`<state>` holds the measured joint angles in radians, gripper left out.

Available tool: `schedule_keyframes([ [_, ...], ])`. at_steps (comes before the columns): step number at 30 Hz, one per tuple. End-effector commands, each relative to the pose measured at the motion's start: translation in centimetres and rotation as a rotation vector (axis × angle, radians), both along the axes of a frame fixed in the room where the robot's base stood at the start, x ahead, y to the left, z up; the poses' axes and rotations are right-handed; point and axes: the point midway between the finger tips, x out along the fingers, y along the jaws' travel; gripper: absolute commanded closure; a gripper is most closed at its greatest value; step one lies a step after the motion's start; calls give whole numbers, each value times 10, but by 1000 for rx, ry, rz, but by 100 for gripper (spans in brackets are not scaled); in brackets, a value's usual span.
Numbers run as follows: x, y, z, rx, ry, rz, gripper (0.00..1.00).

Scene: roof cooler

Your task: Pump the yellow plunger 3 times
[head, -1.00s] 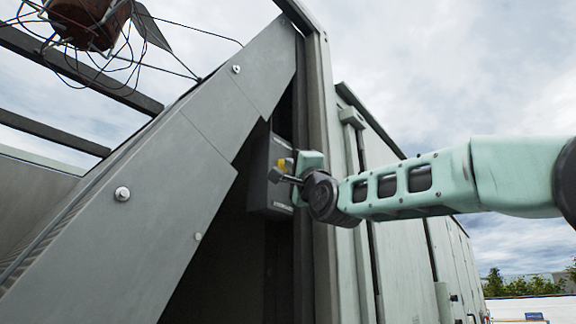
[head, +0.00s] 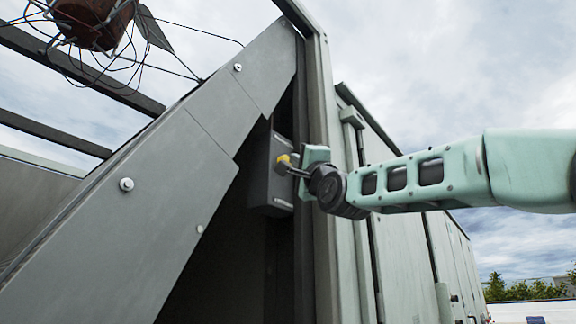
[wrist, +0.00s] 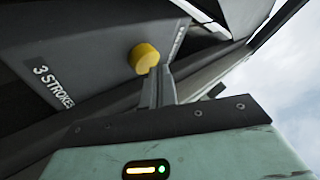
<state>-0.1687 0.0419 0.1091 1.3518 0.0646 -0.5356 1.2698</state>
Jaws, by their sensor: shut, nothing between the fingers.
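The yellow plunger (wrist: 146,58) is a round yellow knob on the face of a dark grey box (wrist: 90,45) lettered "3 STROKES" in the wrist view. In the head view the plunger (head: 284,160) shows as a small yellow spot on the box (head: 283,205), inside the cabinet opening. My gripper (wrist: 160,72) is shut and empty. Its fingertips are right beside the plunger's edge in the wrist view; I cannot tell whether they touch it. In the head view my gripper (head: 283,168) reaches in from the right, and its tips overlap the lower part of the plunger.
A sloping grey panel with bolts (head: 150,190) stands left of the opening. An upright frame post (head: 325,130) runs close beside my wrist. A reddish-brown object with tangled wires (head: 92,18) hangs at the upper left. Open sky lies right of the cabinet.

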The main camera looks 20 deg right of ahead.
Motion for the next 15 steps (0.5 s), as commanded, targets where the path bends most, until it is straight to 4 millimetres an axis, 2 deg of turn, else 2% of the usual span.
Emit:
schedule_keyframes([
  [15,-39,-28,-2,1,-2,-3,100],
])
